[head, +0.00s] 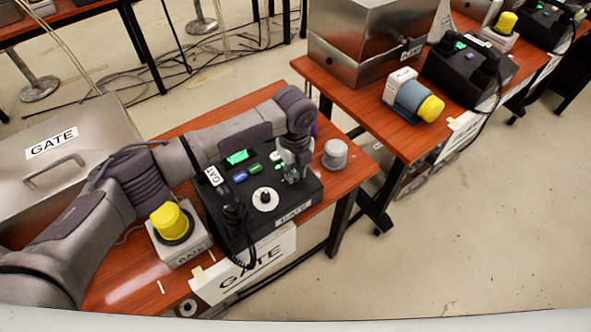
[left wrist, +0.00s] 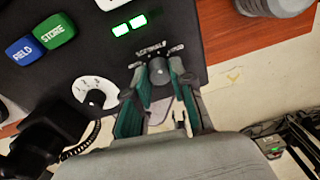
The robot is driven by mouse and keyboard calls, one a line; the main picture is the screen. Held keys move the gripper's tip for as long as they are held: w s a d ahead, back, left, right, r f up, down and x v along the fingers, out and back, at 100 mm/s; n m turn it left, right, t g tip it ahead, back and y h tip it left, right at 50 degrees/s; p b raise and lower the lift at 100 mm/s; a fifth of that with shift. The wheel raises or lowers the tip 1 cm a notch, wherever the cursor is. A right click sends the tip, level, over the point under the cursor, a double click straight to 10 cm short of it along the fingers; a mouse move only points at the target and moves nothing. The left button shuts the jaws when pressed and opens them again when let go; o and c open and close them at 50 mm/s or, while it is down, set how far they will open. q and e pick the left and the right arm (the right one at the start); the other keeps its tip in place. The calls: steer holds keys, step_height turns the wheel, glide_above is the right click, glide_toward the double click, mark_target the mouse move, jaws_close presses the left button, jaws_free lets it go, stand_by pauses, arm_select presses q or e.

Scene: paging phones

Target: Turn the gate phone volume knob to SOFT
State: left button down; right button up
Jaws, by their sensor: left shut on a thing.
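The gate phone is a black desk unit (head: 308,188) with a GATE label on its front, standing on a reddish-brown table. My left gripper (head: 291,171) reaches down onto its right part. In the left wrist view, my left gripper (left wrist: 159,88) is shut on a small dark grey knob (left wrist: 158,72), one finger on each side. I cannot tell which marking the knob points to. A white dial with a black knob (left wrist: 95,94) sits beside it, untouched. My right gripper is not in view.
A corded handset (head: 232,206) lies along the phone's left side. Blue and green buttons and lit green indicators (left wrist: 130,25) are close to the gripper. A grey cylinder (head: 335,153) stands just right of the phone. A yellow-topped GATE unit (head: 169,217) stands left.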

arm_select(q)
steer(key=n+p, duration=0.1)
steer(key=p, duration=0.1)
steer(key=n+p, duration=0.2)
steer(key=shift+s+r+n, duration=0.1)
steer(key=shift+r+n, duration=0.1)
steer(key=shift+n, duration=0.1)
steer(key=n+p, duration=0.2)
steer(key=shift+n+t, duration=0.3)
steer(key=shift+f+n+h+p, duration=0.15)
steer(key=shift+n+h+p, duration=0.15)
steer(key=shift+n+p, duration=0.45)
steer(key=c, duration=1)
jaws_free()
